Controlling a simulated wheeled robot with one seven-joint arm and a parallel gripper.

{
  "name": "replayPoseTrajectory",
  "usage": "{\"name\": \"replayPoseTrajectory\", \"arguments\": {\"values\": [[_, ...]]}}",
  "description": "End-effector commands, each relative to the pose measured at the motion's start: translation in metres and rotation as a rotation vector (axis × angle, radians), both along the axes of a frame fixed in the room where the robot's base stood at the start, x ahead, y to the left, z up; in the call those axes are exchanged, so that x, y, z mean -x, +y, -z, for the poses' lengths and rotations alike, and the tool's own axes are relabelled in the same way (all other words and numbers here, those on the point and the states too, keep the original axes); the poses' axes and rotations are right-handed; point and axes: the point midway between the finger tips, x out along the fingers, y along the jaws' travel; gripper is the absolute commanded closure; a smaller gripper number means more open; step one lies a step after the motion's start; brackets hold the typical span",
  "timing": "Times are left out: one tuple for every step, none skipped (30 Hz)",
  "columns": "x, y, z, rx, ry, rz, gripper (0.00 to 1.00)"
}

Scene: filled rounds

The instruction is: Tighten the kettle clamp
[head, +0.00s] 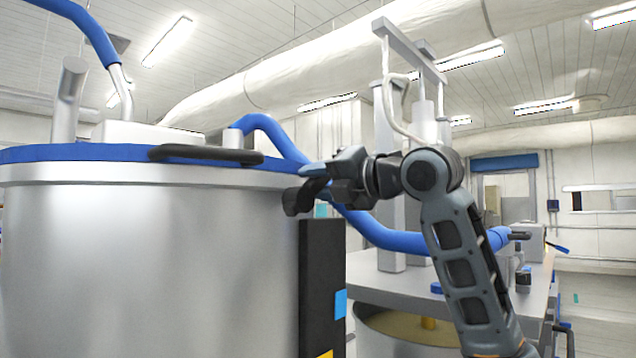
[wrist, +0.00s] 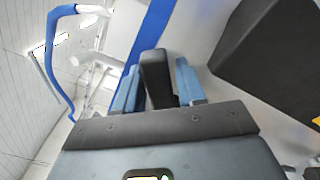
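The kettle (head: 140,260) is a large steel drum with a blue rim at the left of the head view. A long black handle (head: 205,154) lies along the rim; I cannot tell whether it is the clamp's. My gripper (head: 303,183) is beside the kettle's right side, its fingers pointing left. In the wrist view its two blue fingers (wrist: 158,85) flank a black rounded bar (wrist: 157,75), with little or no gap. This may be the clamp lever. I cannot tell whether the fingers press on it. The kettle's steel wall (wrist: 200,35) shows beyond.
A tall black panel (head: 322,285) stands just below my gripper, against the kettle; it also shows in the wrist view (wrist: 270,55). A thick blue hose (head: 375,228) runs behind my gripper. A grey bench (head: 400,290) with an upright frame stands behind my arm.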

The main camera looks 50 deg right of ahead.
Motion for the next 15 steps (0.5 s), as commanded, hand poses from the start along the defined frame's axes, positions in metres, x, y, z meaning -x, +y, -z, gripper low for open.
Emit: {"name": "replayPoseTrajectory", "arguments": {"values": [[0.000,0.000,0.000,0.000,0.000,0.000,0.56],[0.000,0.000,0.000,0.000,0.000,0.000,0.53],[0.000,0.000,0.000,0.000,-0.001,0.000,0.49],[0.000,0.000,0.000,0.000,-0.001,0.000,0.49],[0.000,0.000,0.000,0.000,-0.001,0.000,0.49],[0.000,0.000,0.000,0.000,-0.001,0.000,0.49],[0.000,0.000,0.000,0.000,-0.001,0.000,0.49],[0.000,0.000,0.000,-0.001,-0.001,0.000,0.49],[0.000,0.000,-0.001,-0.001,-0.001,0.000,0.49],[0.001,0.000,0.000,0.000,-0.001,0.000,0.49],[0.002,0.000,0.000,0.000,-0.001,0.000,0.49],[0.004,0.000,0.000,0.000,-0.003,0.000,0.49],[0.006,0.000,0.000,0.000,-0.003,0.000,0.49],[0.009,-0.001,0.000,0.000,-0.003,0.000,0.49],[0.015,-0.001,0.000,0.000,-0.003,0.001,0.49]]}}
